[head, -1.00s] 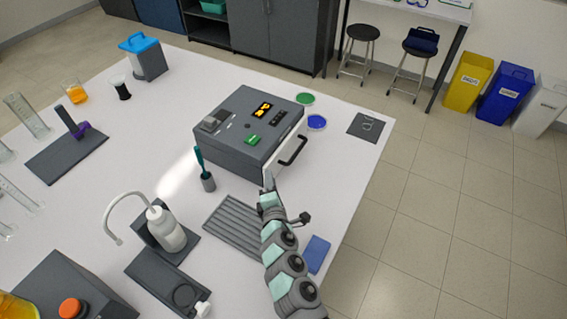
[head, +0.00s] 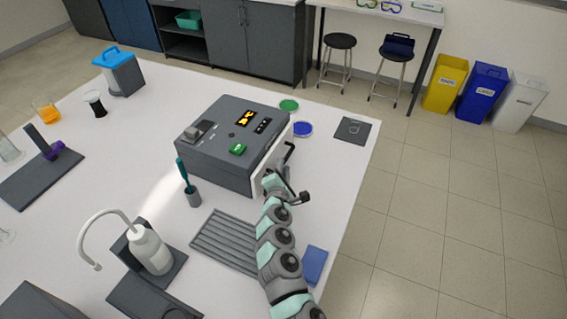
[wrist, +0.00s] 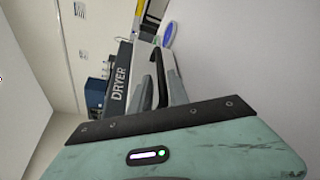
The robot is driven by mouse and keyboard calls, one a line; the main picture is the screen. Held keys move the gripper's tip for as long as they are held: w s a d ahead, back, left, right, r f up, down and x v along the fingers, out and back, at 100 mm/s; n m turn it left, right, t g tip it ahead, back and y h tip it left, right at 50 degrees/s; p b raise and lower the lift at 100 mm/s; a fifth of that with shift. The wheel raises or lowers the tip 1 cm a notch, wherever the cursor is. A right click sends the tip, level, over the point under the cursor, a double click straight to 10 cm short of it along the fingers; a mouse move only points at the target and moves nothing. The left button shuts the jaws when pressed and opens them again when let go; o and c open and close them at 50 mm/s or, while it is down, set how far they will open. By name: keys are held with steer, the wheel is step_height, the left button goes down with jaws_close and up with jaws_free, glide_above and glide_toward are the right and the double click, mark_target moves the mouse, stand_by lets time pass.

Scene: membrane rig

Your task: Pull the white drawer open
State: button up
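The white drawer (head: 257,181) is the front face on the right side of the grey dryer box (head: 222,150), and it looks closed. Its black handle (head: 289,153) stands out from that face, partly hidden by my arm. My gripper (head: 276,178) is right by the near end of the handle. Its fingers overlap the handle in view, so I cannot tell whether they are open, shut or touching it.
A grey slotted rack (head: 222,240), a teal-handled tool in a cup (head: 192,195) and a white wash bottle (head: 150,250) stand left of my arm. A blue block (head: 314,264) lies near the table's right edge. Blue (head: 302,129) and green (head: 288,105) dishes lie beyond the handle.

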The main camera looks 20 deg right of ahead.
steer(key=shift+b+x, duration=0.4)
steer(key=shift+x, duration=1.45)
steer(key=shift+f, duration=0.15)
steer(key=shift+c, duration=0.2)
jaws_close()
